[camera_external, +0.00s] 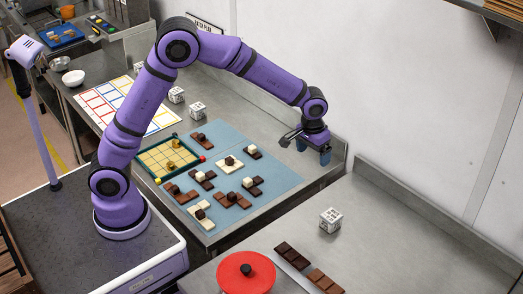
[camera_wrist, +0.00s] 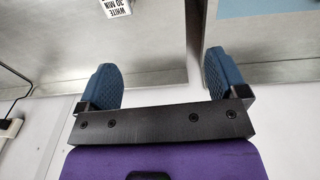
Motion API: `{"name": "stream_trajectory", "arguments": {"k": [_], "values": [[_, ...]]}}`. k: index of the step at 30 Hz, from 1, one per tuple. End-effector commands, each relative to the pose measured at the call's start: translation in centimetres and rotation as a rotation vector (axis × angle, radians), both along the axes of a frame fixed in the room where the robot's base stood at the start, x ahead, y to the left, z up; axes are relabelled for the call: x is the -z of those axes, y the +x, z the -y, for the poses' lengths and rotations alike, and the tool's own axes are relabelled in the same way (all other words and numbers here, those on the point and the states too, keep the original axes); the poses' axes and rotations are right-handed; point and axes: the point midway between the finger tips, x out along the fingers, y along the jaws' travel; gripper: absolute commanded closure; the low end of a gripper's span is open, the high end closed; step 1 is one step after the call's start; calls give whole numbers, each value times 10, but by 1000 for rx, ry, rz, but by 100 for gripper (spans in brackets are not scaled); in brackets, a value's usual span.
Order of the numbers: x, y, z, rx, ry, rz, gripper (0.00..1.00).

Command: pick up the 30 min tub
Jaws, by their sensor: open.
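The 30 min tub (camera_external: 330,219) is a small white cube with black lettering. It stands on the right-hand steel counter in the external view. In the wrist view the tub (camera_wrist: 118,8) shows at the top edge, partly cut off, and its label reads "WHITE 30 MIN". My gripper (camera_external: 313,149) hangs at the far edge of the blue mat, above and behind the tub, well apart from it. In the wrist view my gripper (camera_wrist: 161,80) has its two blue fingers spread wide with nothing between them.
The blue mat (camera_external: 280,190) holds several chocolate pieces and a green-framed tray (camera_external: 190,148). Other white cubes (camera_external: 197,109) stand behind it. A red-lidded pot (camera_external: 232,280) and chocolate bars (camera_external: 324,281) are at the front. A gap separates the counters; a wall (camera_external: 400,80) runs behind.

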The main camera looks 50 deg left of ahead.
Motion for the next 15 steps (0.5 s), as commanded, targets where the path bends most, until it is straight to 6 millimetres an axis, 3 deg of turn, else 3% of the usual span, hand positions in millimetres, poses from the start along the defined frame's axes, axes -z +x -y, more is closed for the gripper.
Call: {"name": "stream_trajectory", "arguments": {"k": [1, 6, 10, 15], "values": [[21, 2, 19, 5, 9, -17, 8], [74, 6, 65, 4, 29, -49, 8], [102, 4, 88, 3, 39, -63, 8], [118, 3, 99, 1, 45, -70, 8]]}}
